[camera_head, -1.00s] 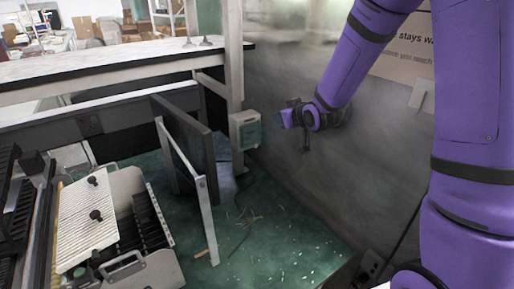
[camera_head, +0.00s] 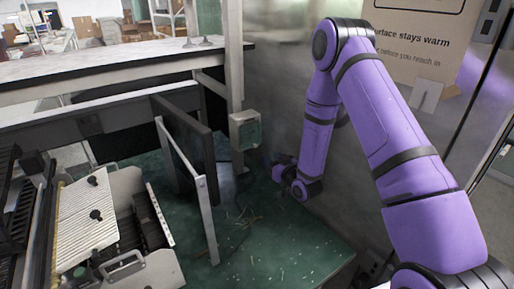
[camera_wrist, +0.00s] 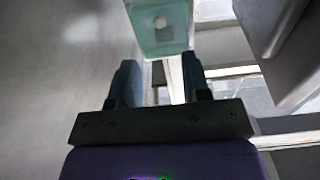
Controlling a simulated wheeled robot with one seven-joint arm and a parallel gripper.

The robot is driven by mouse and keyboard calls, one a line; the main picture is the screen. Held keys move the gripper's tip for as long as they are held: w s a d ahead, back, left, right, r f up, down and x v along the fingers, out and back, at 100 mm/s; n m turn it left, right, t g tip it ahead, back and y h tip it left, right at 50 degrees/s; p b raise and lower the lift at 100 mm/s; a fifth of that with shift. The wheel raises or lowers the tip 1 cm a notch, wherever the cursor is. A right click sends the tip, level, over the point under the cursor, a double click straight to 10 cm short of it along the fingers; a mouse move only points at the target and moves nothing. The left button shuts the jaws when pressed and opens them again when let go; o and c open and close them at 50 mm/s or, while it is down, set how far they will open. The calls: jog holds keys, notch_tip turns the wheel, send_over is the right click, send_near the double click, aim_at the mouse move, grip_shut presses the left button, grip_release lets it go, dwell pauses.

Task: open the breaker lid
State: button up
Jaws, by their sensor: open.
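The breaker is a small pale box (camera_head: 245,131) with a greenish front, fixed low on the upright post. Its lid looks shut over the front. In the wrist view the breaker box (camera_wrist: 160,27) is at the top middle, with a translucent teal cover and a small dark square behind it. My gripper (camera_head: 279,172) is below and to the right of the box in the head view, apart from it. In the wrist view my gripper (camera_wrist: 160,77) has its two blue fingers spread with nothing between them, short of the box.
A grey metal wall stands close on the right of my gripper. A hinged panel frame (camera_head: 187,185) stands left of the breaker over the green surface (camera_head: 285,245). A ribbed white machine (camera_head: 90,215) is at the lower left. The green surface in front holds only scraps.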

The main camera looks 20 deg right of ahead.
aim_at(256, 146)
jog(key=x, duration=1)
grip_shut()
